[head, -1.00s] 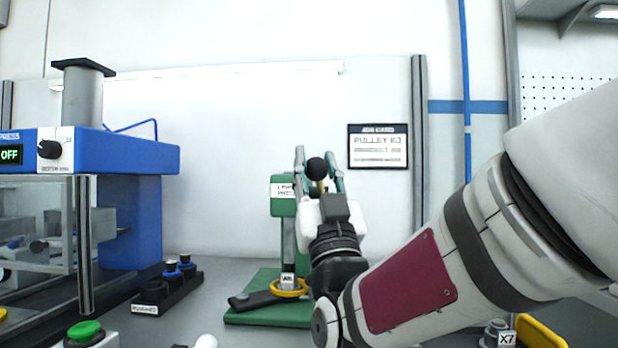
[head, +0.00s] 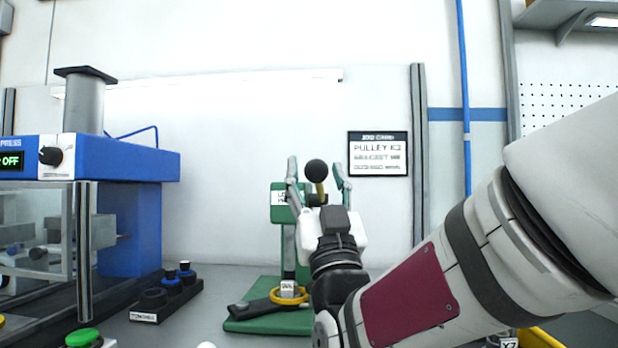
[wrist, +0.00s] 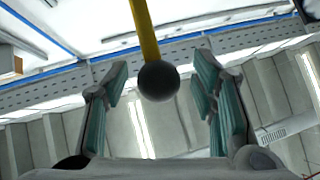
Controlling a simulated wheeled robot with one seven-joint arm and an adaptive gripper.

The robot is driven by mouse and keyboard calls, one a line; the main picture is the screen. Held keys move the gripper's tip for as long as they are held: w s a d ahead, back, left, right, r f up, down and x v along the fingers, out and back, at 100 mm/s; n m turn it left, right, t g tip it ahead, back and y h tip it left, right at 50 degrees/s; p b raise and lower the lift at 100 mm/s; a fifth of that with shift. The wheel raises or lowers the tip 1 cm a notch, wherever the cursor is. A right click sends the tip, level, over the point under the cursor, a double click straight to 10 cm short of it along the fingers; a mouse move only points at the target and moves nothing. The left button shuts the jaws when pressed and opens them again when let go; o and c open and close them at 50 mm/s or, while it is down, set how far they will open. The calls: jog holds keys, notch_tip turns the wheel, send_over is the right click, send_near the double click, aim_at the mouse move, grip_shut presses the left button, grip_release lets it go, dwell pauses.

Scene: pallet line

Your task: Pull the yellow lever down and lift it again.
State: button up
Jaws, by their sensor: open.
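The yellow lever (wrist: 145,30) ends in a round black knob (wrist: 158,81) and stands up from the green press (head: 278,212). In the wrist view the knob lies between my two fingers, with a gap on each side. In the head view the knob (head: 316,170) shows between the tips of my gripper (head: 319,172), and only a short piece of yellow shaft is visible below it. My gripper (wrist: 158,88) is open and holds nothing. My wrist hides part of the press behind it.
A blue press (head: 130,160) stands at the left. A black rack (head: 168,293) with several round parts sits on the bench. A job card (head: 378,153) hangs on the back wall.

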jog(key=a+v, duration=0.1)
jog(key=v, duration=0.6)
jog(key=shift+d, duration=0.5)
jog(key=shift+f, duration=0.1)
